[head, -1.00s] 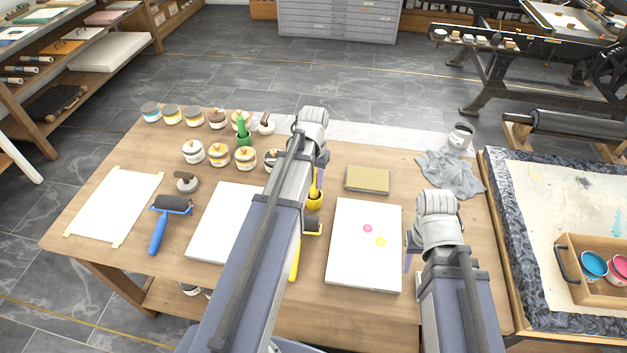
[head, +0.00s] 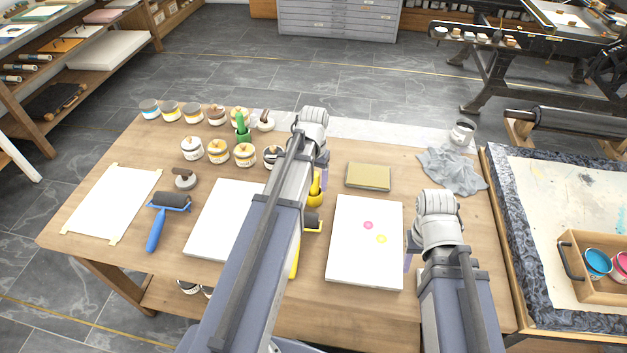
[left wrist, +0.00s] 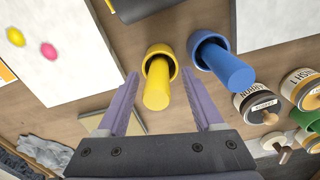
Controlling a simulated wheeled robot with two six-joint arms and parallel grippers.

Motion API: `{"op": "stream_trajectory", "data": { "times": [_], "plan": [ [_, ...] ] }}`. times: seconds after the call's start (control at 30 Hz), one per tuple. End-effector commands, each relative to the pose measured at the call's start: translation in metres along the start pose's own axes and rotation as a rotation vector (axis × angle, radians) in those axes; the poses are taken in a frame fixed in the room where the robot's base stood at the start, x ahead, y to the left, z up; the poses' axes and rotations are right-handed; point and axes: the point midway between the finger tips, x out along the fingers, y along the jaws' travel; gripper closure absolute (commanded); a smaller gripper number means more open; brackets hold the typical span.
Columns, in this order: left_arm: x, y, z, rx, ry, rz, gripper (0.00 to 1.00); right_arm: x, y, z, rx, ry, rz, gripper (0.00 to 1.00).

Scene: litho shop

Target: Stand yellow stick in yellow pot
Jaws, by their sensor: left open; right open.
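The yellow stick (left wrist: 156,92) stands inside the yellow pot (left wrist: 160,55), leaning slightly in its mouth. In the head view, the yellow stick (head: 315,183) rises from the yellow pot (head: 315,199), partly hidden by my left arm. My left gripper (left wrist: 162,76) is open, its purple fingers on either side of the stick and apart from it. In the head view, my left gripper (head: 324,178) is mostly hidden by its own arm. My right gripper (head: 407,258) is open at the right of the table, mostly hidden by its arm.
A blue pot (left wrist: 207,42) with a blue stick (left wrist: 232,70) stands close beside the yellow pot. A yellow-handled roller (head: 313,222), a white sheet (head: 365,260) and a tan block (head: 369,176) lie nearby. Several jars (head: 217,152) stand at the back left.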

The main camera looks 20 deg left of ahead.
Motion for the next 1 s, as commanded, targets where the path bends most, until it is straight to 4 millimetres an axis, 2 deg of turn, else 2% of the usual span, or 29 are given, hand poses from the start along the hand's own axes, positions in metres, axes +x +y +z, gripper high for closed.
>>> {"op": "stream_trajectory", "data": {
  "times": [0.2,0.37,0.8,1.0],
  "plan": [
    [-0.002,0.000,0.000,0.000,0.000,0.000,0.32,-0.002,0.000,0.000,0.000,0.000,0.000,0.50],
    [-0.010,0.000,0.000,0.000,0.000,0.000,0.32,-0.010,0.001,0.001,0.000,0.000,0.000,0.50],
    [-0.066,0.000,0.000,0.000,0.000,0.000,0.32,-0.065,0.006,0.004,0.000,0.000,0.000,0.50],
    [-0.079,0.000,0.000,0.000,0.000,0.000,0.32,-0.078,0.007,0.005,0.000,0.000,0.000,0.50]
  ]
}}
